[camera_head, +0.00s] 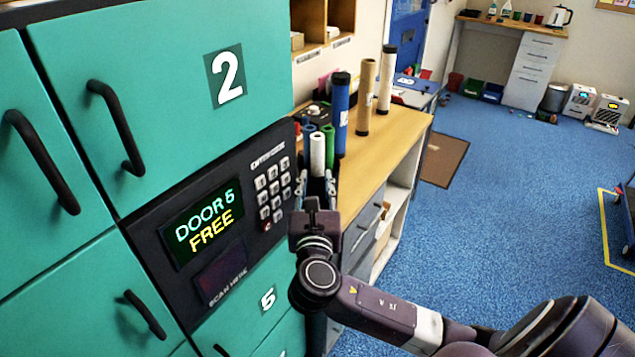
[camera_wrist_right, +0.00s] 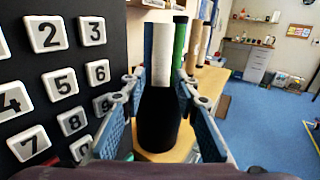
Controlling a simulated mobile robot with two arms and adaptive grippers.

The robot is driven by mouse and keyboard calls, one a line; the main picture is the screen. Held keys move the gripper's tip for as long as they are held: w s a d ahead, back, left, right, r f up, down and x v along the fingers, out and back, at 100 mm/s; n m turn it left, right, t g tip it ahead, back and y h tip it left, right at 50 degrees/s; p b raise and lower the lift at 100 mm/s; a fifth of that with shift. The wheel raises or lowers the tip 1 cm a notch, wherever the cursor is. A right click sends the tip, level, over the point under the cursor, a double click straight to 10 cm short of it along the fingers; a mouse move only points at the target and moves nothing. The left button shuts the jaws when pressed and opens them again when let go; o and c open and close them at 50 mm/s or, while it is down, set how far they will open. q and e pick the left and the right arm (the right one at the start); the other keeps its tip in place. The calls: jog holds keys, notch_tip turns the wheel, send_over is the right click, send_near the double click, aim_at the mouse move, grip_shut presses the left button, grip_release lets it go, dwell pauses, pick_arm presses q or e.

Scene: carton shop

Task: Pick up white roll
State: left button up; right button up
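The white roll (camera_head: 317,152) stands upright near the table's left edge, close to the locker keypad. In the right wrist view the white roll (camera_wrist_right: 161,55) is straight ahead, with a black lower part between my fingers. My right gripper (camera_head: 317,183) is open, with one finger on each side of the roll's lower part. In the wrist view my right gripper (camera_wrist_right: 160,88) shows narrow gaps beside the black part; contact at the tips cannot be told. My left gripper is not in view.
A green roll (camera_head: 328,140) stands right beside the white one, with a blue roll (camera_head: 341,110) and brown roll (camera_head: 366,95) behind. The locker keypad (camera_head: 272,190) is close on the left. The wooden table (camera_head: 375,155) has bare room to the right.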

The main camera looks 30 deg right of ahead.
aim_at(318, 167)
jog(key=x, duration=0.2)
jog(key=p+x, duration=0.1)
jog(key=x, duration=0.3)
jog(key=shift+d+f+p, duration=0.2)
jog(key=shift+f+p, duration=0.1)
jog(key=shift+p, duration=0.1)
jog(key=shift+w+d+f, duration=0.1)
jog(key=shift+w+d, duration=0.05)
jog(key=shift+w, duration=0.1)
jog(key=shift+c, duration=0.3)
grip_shut()
